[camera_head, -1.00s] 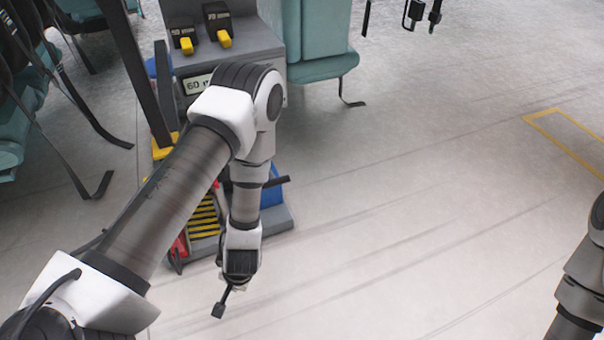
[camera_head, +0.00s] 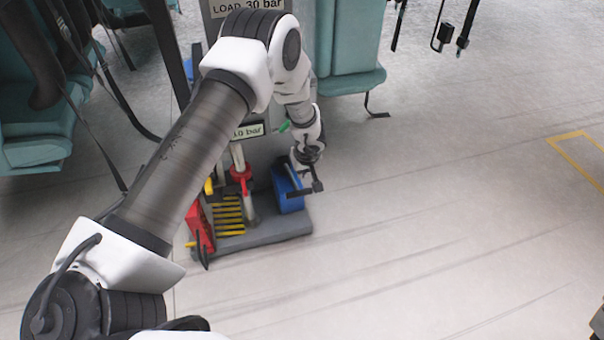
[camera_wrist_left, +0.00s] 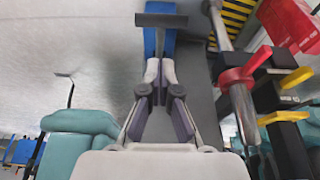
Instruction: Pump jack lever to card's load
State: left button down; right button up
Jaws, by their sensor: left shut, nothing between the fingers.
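The card (camera_head: 247,8) reads "LOAD 30 bar" on the grey stand at the top of the head view. A lower readout (camera_head: 249,131) shows "0 bar" with its first digit partly hidden by my arm. The jack (camera_head: 240,178) has a red collar on a pale post. Beside it on the right stands a blue unit (camera_head: 287,187) with a black crossbar lever (camera_wrist_left: 160,20). My left gripper (camera_head: 298,174) is shut and empty just above the blue unit. In the left wrist view its fingers (camera_wrist_left: 160,68) point at the lever; contact is unclear. My right gripper is out of view.
A grey base (camera_head: 270,232) carries the jack, yellow bars (camera_head: 228,212) and a red box (camera_head: 200,225). Teal seats (camera_head: 350,50) with hanging straps flank the stand.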

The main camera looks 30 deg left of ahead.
pick_arm(q)
jog(key=b+x, duration=0.2)
jog(key=x, duration=0.3)
jog(key=b+x, duration=0.1)
jog(key=x, duration=0.4)
jog(key=shift+s+d+f+b, duration=0.15)
jog(key=shift+s+f+b, duration=0.05)
jog(key=shift+f+b, duration=0.2)
jog(key=shift+f, duration=0.3)
jog(key=shift+s+d+f+b, duration=0.1)
jog(key=shift+f+b, duration=0.3)
jog(key=shift+f, duration=0.4)
notch_tip(320, 180, up, 13)
jog(key=p, duration=0.7)
send_over(299, 193)
jog(key=s+d, duration=0.3)
jog(key=d, duration=0.1)
jog(key=shift+s+r, duration=0.1)
